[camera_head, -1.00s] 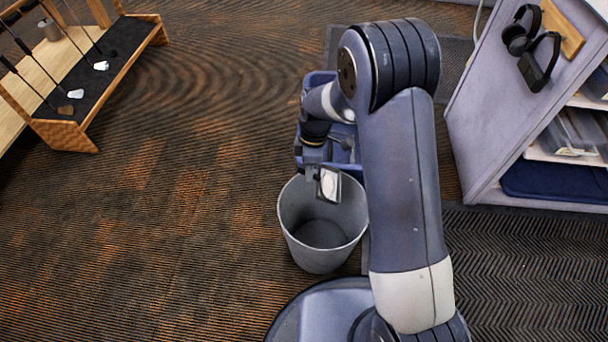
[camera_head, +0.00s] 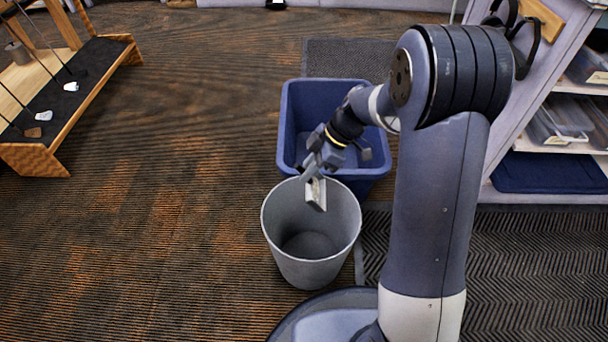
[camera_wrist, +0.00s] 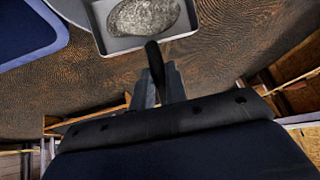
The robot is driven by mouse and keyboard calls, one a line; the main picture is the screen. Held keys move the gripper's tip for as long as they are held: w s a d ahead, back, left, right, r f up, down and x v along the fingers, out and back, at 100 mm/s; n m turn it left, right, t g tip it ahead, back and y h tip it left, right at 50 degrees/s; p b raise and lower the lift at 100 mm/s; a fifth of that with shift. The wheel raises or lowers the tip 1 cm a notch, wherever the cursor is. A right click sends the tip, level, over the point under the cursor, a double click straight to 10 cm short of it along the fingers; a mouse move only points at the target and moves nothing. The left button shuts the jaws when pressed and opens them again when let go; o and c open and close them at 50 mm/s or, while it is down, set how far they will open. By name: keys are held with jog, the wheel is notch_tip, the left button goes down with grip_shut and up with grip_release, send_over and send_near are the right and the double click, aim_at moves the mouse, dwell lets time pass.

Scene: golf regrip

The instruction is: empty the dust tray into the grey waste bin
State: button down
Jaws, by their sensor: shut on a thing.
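My gripper (camera_head: 314,163) is shut on the handle of the dust tray (camera_head: 316,196). The tray is small and pale, and appears over the mouth of the grey waste bin (camera_head: 308,268), near its far rim. In the wrist view, the tray (camera_wrist: 107,42) shows at the top with a grey heap of dust (camera_wrist: 143,17) in it. Its dark handle runs down between my fingers (camera_wrist: 160,85). The grey bin stands upright on the floor. The part of its inside that shows looks empty.
A blue bin (camera_head: 290,130) stands just behind the grey bin, under my wrist. A wooden rack with golf clubs (camera_head: 75,105) is at the far left. A shelf unit (camera_head: 545,165) stands at the right. The carpet left of the bins is clear.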

jog(key=shift+d+f+y+b, duration=0.15)
jog(key=shift+d+y+b, duration=0.75)
jog(key=shift+b, duration=0.65)
jog(key=shift+y+b, duration=0.4)
jog(key=shift+d+r, duration=0.1)
jog(key=shift+r, duration=0.1)
dwell(0.9)
